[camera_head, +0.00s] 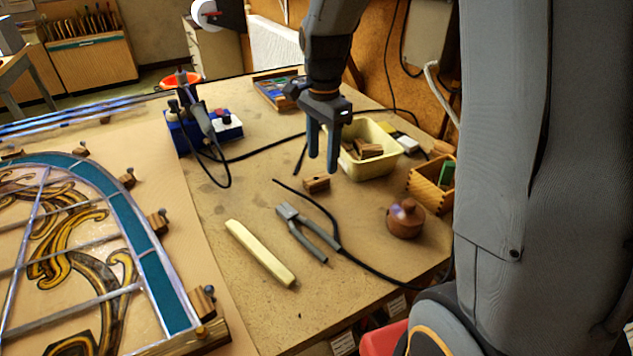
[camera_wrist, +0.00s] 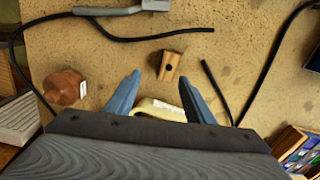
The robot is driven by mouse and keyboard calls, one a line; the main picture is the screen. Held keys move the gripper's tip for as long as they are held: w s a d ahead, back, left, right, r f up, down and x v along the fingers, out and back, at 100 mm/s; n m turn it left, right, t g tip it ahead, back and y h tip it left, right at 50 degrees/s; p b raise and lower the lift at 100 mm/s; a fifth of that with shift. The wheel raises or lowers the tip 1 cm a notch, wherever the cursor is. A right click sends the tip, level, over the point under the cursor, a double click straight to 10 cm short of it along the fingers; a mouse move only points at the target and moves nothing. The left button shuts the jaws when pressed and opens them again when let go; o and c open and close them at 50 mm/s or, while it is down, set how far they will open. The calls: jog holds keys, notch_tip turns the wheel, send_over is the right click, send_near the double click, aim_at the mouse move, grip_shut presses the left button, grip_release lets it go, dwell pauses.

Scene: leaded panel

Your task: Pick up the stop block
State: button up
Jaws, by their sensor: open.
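The stop block, a small brown wooden block (camera_head: 317,183), lies on the bench just in front of the cream tub. It also shows in the wrist view (camera_wrist: 170,66), beyond my fingertips and between their lines, with a dark mark on its face. My gripper (camera_head: 322,162) is above the bench, pointing down, open and empty. In the head view its tips appear just above the block; in the wrist view the tips (camera_wrist: 160,76) are apart from it.
The cream tub (camera_head: 379,178) holding wooden pieces stands close behind the block. A black cable (camera_head: 318,207) runs beside it. Pliers (camera_head: 307,232), a pale wooden strip (camera_head: 259,252) and a round brown knob-topped object (camera_head: 405,220) lie nearby. The leaded panel (camera_head: 120,217) fills the left.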

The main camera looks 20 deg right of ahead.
aim_at(318, 174)
jog(key=shift+w+d+m, duration=0.1)
jog(key=shift+w+m, duration=0.4)
jog(key=shift+w, duration=0.05)
jog(key=shift+w+a+f+p, duration=0.2)
jog(key=shift+f+p, duration=0.5)
jog(key=shift+f, duration=1.2)
jog(key=shift+w+a+f+p, duration=0.15)
jog(key=shift+f+p, duration=0.5)
jog(key=shift+f, duration=1.25)
jog(key=shift+s, duration=0.1)
jog(key=c, duration=1.1)
jog(key=shift+r, duration=0.15)
